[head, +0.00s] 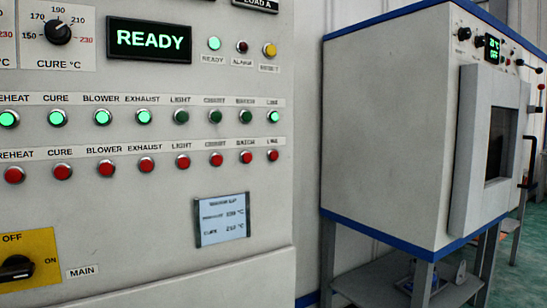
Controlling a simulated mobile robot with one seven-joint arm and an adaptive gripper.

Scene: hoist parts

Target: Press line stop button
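The control panel (120,225) fills the left half of the head view. The line stop button (273,155) is the red round button at the right end of the lower row, under a LINE label. Above it, the green LINE button (274,116) at the right end of the upper row is brightly lit. The red button marked BATCH (246,156) sits just left of the line stop button. Nothing covers these buttons. My gripper is not in view.
A READY display (150,39) and a yellow main switch plate (27,260) are on the panel.

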